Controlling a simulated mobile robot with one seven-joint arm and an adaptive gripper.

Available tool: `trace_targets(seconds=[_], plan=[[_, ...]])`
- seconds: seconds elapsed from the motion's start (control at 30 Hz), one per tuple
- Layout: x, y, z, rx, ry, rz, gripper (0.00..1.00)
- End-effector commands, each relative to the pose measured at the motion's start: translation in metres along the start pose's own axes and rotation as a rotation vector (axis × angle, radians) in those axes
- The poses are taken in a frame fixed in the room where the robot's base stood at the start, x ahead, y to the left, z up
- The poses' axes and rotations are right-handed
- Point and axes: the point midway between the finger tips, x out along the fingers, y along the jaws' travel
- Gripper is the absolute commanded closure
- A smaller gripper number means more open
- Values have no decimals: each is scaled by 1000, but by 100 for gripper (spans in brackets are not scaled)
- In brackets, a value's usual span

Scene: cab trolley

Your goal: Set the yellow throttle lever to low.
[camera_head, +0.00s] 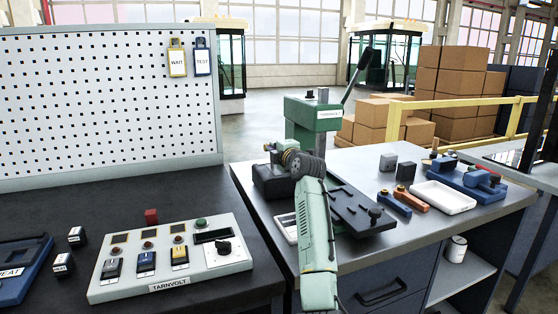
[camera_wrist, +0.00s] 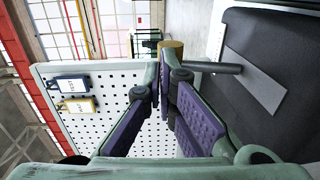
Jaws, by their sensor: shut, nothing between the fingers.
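The yellow lever (camera_head: 180,254) is the rightmost of three small levers on the sloped light-grey TARNVOLT panel (camera_head: 215,261) at the front left. Its setting marks are too small to read. It is not in the wrist view. My gripper (camera_wrist: 166,78) has purple-padded fingers, closed together and empty. In the head view it is near the green press, well to the right of and above the panel, and mostly hidden behind my wrist. It points toward the pegboard, apart from the yellow lever.
A black lever (camera_head: 112,267) and a blue lever (camera_head: 146,262) stand left of the yellow one. A black knob (camera_head: 224,247) is to its right. The green press (camera_head: 313,112), pegboard (camera_head: 100,100) and white tray (camera_head: 443,197) stand around. The space above the panel is clear.

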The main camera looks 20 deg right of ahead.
Motion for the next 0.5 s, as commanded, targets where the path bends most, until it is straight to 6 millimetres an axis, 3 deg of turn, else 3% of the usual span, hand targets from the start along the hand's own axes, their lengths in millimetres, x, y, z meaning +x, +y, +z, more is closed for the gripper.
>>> trace_targets(seconds=[0.5], plan=[[20,3,0,0,1,-1,100]])
